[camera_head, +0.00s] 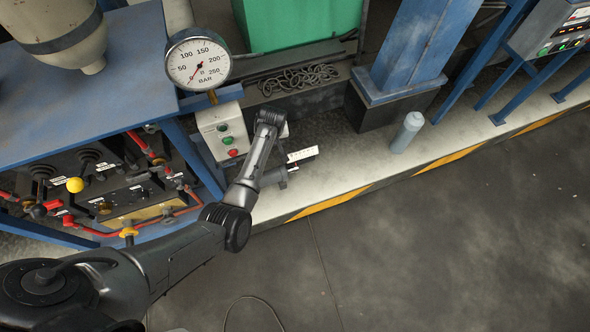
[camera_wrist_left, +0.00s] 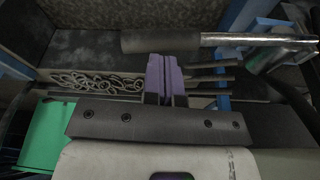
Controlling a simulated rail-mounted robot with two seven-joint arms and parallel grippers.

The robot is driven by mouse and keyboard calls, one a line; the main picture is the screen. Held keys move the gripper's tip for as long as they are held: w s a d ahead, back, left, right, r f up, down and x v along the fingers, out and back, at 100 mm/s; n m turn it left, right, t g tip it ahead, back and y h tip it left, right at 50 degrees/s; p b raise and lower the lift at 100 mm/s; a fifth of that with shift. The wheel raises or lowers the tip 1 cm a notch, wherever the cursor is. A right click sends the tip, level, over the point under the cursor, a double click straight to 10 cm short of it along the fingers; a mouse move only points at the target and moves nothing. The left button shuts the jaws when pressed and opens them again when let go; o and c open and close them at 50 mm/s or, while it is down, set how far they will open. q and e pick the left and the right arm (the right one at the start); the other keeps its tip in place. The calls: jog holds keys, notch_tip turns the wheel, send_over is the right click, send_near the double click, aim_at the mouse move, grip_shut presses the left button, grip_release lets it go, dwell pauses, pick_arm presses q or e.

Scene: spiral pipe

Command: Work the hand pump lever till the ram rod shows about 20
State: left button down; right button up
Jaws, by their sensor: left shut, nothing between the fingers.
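My left arm comes in from the lower left in the head view and ends beside a white box with buttons; its own links hide the fingertips there. In the left wrist view the purple fingers of my left gripper (camera_wrist_left: 165,72) are together with nothing between them. A bar with a dark sleeve (camera_wrist_left: 160,40) and bare metal shaft, perhaps the pump lever, lies across the picture just beyond the fingertips. I cannot tell whether they touch. A small white plate with dark marks (camera_head: 302,154), perhaps the rod scale, sits right of my wrist, too small to read. My right gripper is not in view.
A round pressure gauge (camera_head: 199,60) stands above the white button box (camera_head: 223,133). A chain pile (camera_head: 300,78), green container (camera_head: 300,22), blue column (camera_head: 412,45) and short grey post (camera_head: 408,130) stand around. The floor (camera_head: 450,240) at the lower right is clear.

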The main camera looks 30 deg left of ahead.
pick_arm(q)
jog(key=shift+f+b, duration=0.5)
jog(key=shift+f, duration=0.7)
jog(key=shift+f+b, duration=0.8)
jog(key=shift+f, duration=1.05)
jog(key=p+v, duration=0.2)
jog(key=p, duration=0.1)
jog(key=a+p+v, duration=0.1)
jog(key=p+v, duration=0.2)
jog(key=w+p+v, duration=0.1)
jog(key=p+v, duration=0.1)
jog(key=p, duration=0.2)
jog(key=shift+a+r, duration=0.15)
jog(key=shift+r, duration=0.4)
jog(key=shift+f, duration=0.1)
